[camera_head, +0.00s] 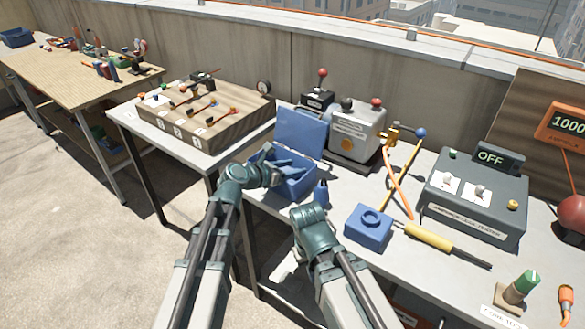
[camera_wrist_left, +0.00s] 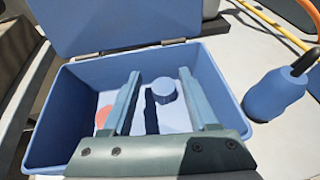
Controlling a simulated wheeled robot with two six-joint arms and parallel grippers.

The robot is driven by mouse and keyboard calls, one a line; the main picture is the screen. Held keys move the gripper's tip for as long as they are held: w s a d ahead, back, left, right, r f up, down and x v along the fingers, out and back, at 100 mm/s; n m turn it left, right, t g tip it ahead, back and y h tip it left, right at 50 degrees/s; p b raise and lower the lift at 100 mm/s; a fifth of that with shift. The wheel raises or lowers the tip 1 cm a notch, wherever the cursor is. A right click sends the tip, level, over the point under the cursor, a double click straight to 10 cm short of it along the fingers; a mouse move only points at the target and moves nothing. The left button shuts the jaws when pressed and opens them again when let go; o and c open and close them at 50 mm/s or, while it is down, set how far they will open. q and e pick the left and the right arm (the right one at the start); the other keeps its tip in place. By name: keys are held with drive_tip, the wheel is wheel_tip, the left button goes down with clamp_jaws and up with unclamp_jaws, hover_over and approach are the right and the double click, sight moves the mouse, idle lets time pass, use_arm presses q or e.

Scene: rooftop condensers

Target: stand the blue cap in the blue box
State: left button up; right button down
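The blue box (camera_head: 298,188) stands on the table with its lid (camera_head: 300,133) up; it also shows in the left wrist view (camera_wrist_left: 58,112). The blue cap (camera_wrist_left: 164,89) is a short round piece inside the box, between my left fingers and closer to the right-hand one. I cannot tell whether it touches the floor. My left gripper (camera_head: 288,164) reaches into the box; its fingers (camera_wrist_left: 160,76) are spread apart, with gaps beside the cap. My right gripper (camera_head: 309,212) is in front of the box to the right; its fingers are not clear.
An orange disc (camera_wrist_left: 103,117) shows on the box floor. A blue bottle-like piece (camera_head: 321,194) stands just right of the box, near my right gripper. A blue block with a ring (camera_head: 368,229) and a yellow-handled tool (camera_head: 429,236) lie further right. A grey machine (camera_head: 355,133) stands behind.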

use_arm(q)
drive_tip(key=shift+s+d, duration=0.1)
drive_tip(key=shift+s, duration=0.05)
drive_tip(key=shift+r+p, duration=0.25)
drive_tip(key=shift+p, duration=0.15)
drive_tip(key=shift+r+p, duration=0.45)
drive_tip(key=shift+p, duration=0.05)
drive_tip(key=p+v, duration=0.4)
drive_tip(key=v, duration=0.7)
drive_tip(key=shift+s+a, duration=0.2)
drive_tip(key=shift+a, duration=0.15)
